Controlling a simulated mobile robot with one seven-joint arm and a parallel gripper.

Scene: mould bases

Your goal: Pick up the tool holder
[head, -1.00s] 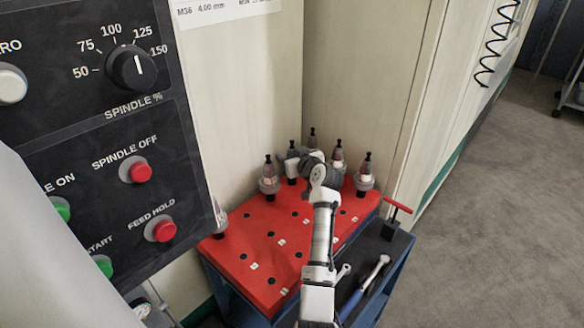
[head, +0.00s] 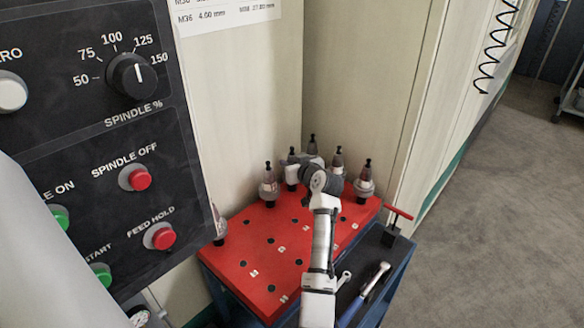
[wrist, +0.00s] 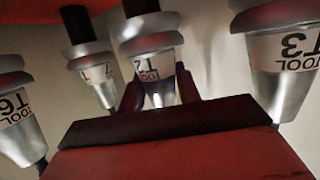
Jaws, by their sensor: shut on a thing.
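The tool holder labelled T2 (wrist: 152,66) is a grey metal cone with a flange and a white label, near the middle of the wrist view, which is upside down. My gripper (wrist: 158,88) has its dark red fingers on either side of this cone, shut on it. In the head view my gripper (head: 312,165) is at the back of the red rack top (head: 262,262), among the tool holders. My wrist hides much of the held one there, and I cannot tell whether its base is clear of the rack.
Holders T3 (wrist: 282,62) and T6 (wrist: 18,112) stand close on either side, with another holder (wrist: 98,76) beside T2. The rack's front has empty holes. The machine wall (head: 245,110) is close behind.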

